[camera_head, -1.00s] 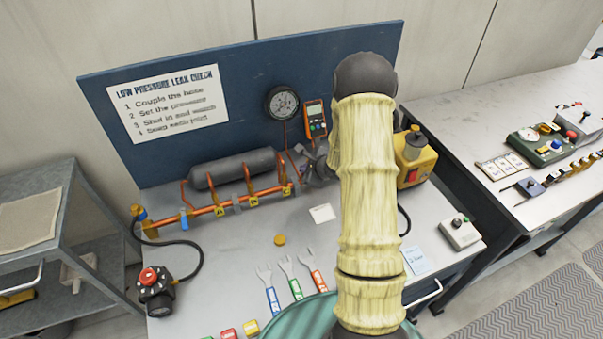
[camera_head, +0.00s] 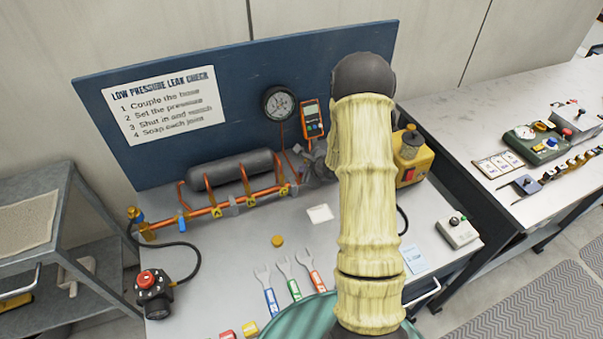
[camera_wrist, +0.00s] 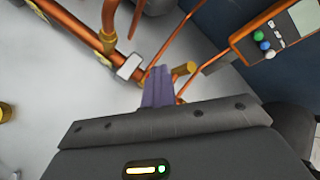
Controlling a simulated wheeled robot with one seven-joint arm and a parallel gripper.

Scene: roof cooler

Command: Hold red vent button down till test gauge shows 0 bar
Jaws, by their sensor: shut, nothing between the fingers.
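The test gauge (camera_head: 279,103), a round dial on the blue back panel, is too small to read. My gripper (camera_wrist: 158,77) is shut and empty, with its purple fingertips at the right end of the copper pipe run (camera_wrist: 80,35). They are close to a brass stub (camera_wrist: 184,69). A sliver of red shows beside the fingertips in the wrist view; I cannot tell whether it is the vent button or whether they touch it. In the head view, my gripper (camera_head: 318,163) is partly behind my arm.
A black regulator with a red knob (camera_head: 147,279) stands at the bench's front left. A grey cylinder (camera_head: 233,169) lies behind the pipe. An orange meter (camera_head: 312,119) hangs beside the gauge. Wrenches (camera_head: 287,268) lie in front. A yellow box (camera_head: 410,158) stands right of my arm.

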